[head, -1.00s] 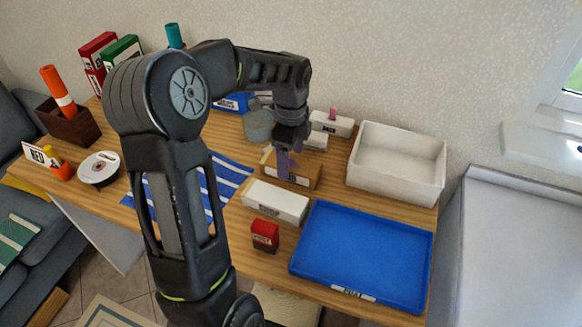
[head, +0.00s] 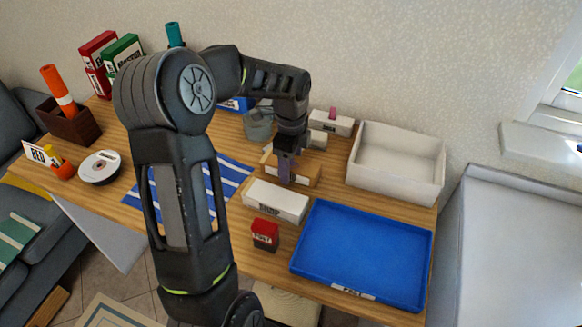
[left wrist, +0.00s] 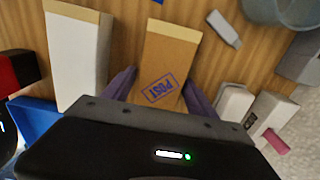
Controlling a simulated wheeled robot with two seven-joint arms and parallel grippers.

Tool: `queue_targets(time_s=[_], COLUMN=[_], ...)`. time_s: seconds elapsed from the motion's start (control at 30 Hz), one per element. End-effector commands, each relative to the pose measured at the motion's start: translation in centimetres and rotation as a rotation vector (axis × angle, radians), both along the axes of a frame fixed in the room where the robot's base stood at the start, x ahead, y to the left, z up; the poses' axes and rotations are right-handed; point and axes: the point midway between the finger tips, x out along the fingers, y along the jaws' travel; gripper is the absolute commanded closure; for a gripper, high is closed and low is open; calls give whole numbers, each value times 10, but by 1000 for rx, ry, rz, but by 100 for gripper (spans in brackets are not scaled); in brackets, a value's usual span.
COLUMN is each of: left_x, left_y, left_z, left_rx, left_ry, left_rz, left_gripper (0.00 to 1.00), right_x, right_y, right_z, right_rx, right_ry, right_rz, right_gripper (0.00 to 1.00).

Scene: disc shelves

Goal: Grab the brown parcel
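The brown parcel (head: 303,175) lies on the wooden table, behind the white box with a dark label (head: 275,201). In the left wrist view the parcel (left wrist: 166,62) shows a blue POST stamp. My left gripper (head: 285,180) points down at the parcel and partly hides it in the head view. In the left wrist view my left gripper (left wrist: 160,92) has its two purple fingers apart, one along each side of the parcel. A small gap shows beside the left finger; contact on the right side is hard to tell. My right gripper is not in view.
A blue tray (head: 361,252) and a white open bin (head: 396,190) stand to the right. A grey cup (head: 257,125) and small white boxes (head: 331,122) are close behind. A striped blue cloth (head: 229,172) lies left.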

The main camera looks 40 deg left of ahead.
Motion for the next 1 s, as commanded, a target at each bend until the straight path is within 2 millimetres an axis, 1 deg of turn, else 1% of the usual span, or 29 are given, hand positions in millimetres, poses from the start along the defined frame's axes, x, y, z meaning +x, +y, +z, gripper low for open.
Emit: queue_targets(time_s=[0.03, 0.07, 0.73, 1.0], left_x=[0, 0, 0, 0], left_y=[0, 0, 0, 0], left_z=[0, 0, 0, 2], left_rx=[0, 0, 0, 0], left_ry=[0, 0, 0, -1], left_rz=[0, 0, 0, 0], left_gripper=[38, 41, 95, 95], right_x=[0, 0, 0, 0], right_y=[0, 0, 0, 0], right_z=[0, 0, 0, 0], right_rx=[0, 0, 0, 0], right_ry=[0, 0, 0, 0], right_rz=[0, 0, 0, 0], right_gripper=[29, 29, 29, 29])
